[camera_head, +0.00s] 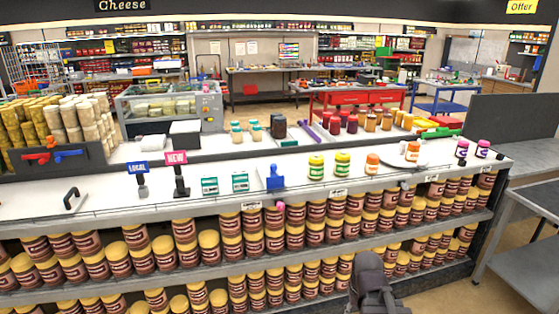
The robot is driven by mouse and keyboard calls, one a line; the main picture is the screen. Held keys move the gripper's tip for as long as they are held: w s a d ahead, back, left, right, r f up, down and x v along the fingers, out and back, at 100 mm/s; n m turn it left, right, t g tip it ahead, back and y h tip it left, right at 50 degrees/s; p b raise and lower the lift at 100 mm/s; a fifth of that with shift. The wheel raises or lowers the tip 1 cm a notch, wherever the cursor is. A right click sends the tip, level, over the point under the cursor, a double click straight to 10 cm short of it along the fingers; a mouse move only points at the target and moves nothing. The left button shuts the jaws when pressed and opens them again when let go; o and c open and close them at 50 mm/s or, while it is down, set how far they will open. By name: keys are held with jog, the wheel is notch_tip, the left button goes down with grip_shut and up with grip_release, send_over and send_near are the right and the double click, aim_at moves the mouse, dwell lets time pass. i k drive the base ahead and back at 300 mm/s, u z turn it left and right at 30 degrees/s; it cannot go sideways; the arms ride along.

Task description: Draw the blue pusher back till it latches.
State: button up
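A blue upright piece (275,179), which looks like the pusher, stands at the front edge of the white counter. It has a wide lower plate and a narrow upper part. At this size I cannot tell whether it is latched or what it is attached to. A pink item (281,207) shows just below it, by the shelf of jars. A dark grey part of my own arm rises at the bottom, right of centre, well below and to the right of the blue piece. My gripper cannot be made out, and nothing of mine touches the blue piece.
Teal-labelled boxes (240,181) stand left of the blue piece, and yellow-green jars (316,167) stand to its right. Sign stands (179,175) and a black handle (72,198) are further left. Brown jars (185,230) fill the shelves below.

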aim_at(275, 181)
jog(key=u, duration=0.1)
jog(key=i, duration=1.25)
jog(key=u, duration=0.5)
